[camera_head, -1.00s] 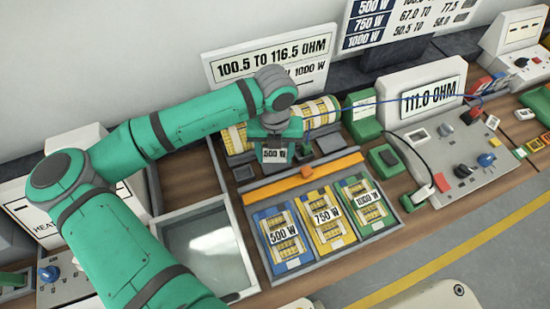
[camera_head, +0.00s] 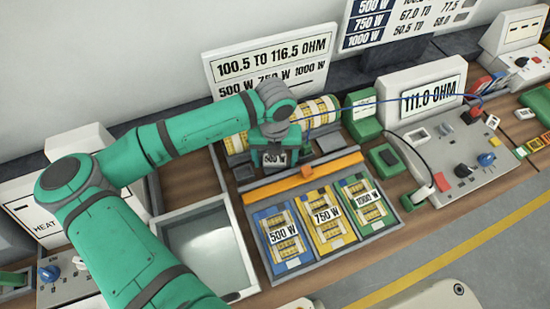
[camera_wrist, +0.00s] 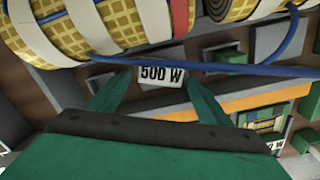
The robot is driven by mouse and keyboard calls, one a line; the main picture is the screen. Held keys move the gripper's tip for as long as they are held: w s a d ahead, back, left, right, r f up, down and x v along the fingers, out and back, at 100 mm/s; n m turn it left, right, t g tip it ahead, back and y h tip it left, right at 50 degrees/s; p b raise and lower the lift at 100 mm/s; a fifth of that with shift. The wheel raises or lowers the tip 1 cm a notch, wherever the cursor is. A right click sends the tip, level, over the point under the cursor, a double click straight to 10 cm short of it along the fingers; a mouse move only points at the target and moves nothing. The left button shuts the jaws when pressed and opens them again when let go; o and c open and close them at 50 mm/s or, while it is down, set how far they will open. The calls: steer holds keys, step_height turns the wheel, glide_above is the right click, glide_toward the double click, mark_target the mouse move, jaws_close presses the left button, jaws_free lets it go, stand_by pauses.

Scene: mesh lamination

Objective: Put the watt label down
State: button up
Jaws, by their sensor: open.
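The watt label (camera_head: 275,158) is a small white plate reading "500 W". It shows below my gripper (camera_head: 273,145) in the head view. In the wrist view the label (camera_wrist: 162,76) lies between the green fingertips of my gripper (camera_wrist: 155,82). The jaws are open around it. I cannot tell whether the label touches a finger or rests fully on the surface beneath. Yellow mesh rolls (camera_head: 322,110) with pale bands lie just behind my gripper.
A three-slot tray (camera_head: 394,222) holds packs marked 500 W, 750 W and 1000 W in front. An empty grey bin (camera_head: 210,245) stands at left. A blue wire (camera_wrist: 240,67) crosses close to the fingers. A meter reading 111.0 OHM (camera_head: 428,97) stands right.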

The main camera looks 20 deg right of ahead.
mark_target(275, 163)
steer(key=shift+r, duration=0.1)
step_height(275, 163, up, 12)
stand_by(0.5)
stand_by(0.5)
